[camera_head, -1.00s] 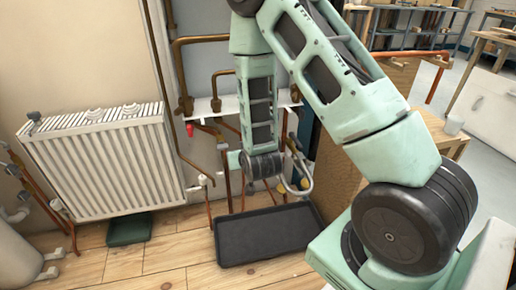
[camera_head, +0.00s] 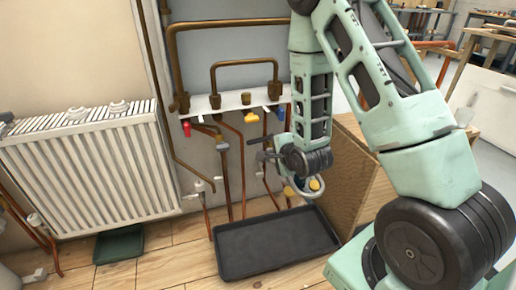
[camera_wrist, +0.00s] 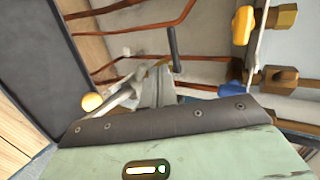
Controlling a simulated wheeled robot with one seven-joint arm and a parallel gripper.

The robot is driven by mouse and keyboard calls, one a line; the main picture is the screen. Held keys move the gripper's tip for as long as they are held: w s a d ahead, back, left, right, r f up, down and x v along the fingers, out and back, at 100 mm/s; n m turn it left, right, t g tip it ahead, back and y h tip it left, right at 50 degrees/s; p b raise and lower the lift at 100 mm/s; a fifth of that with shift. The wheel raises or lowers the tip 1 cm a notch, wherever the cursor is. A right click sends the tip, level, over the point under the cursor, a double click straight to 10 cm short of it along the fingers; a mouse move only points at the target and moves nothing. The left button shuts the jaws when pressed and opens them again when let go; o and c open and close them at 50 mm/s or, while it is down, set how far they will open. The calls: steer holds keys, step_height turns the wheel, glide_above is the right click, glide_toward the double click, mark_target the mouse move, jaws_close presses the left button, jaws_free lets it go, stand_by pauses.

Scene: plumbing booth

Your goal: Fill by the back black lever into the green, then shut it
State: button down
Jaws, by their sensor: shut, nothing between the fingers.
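A black lever (camera_head: 258,140) shows in the head view on the pipework below the white manifold rail. In the wrist view a black lever (camera_wrist: 173,48) points up just beyond the fingers. My gripper (camera_head: 270,155) is beside the lever in the head view. In the wrist view my gripper (camera_wrist: 155,90) is shut with nothing held; I cannot tell whether it touches the lever. No gauge face or green zone is readable in either view, and my arm hides part of the pipework.
A yellow lever (camera_head: 252,117) and a red handle (camera_head: 186,128) hang from the rail (camera_head: 220,102). A yellow round knob (camera_head: 315,184) is low beside my wrist. A black tray (camera_head: 275,243) lies on the floor, with a white radiator (camera_head: 90,165) at left and a wooden panel (camera_head: 350,170) at right.

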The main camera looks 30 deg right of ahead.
steer(key=w+f+b, duration=0.1)
steer(key=b, duration=0.7)
glide_toward(252, 141)
steer(key=w+f, duration=0.3)
steer(key=f, duration=0.2)
steer(key=shift+w+d+r, duration=0.15)
steer(key=shift+w+d, duration=0.1)
steer(key=shift+w, duration=0.2)
steer(key=shift+w+d+r, duration=0.2)
steer(key=shift+w+d, duration=0.05)
steer(key=shift+w, duration=0.2)
steer(key=shift+w+r+p, duration=0.2)
steer(key=shift+w+p, duration=0.3)
steer(key=shift+w, duration=0.45)
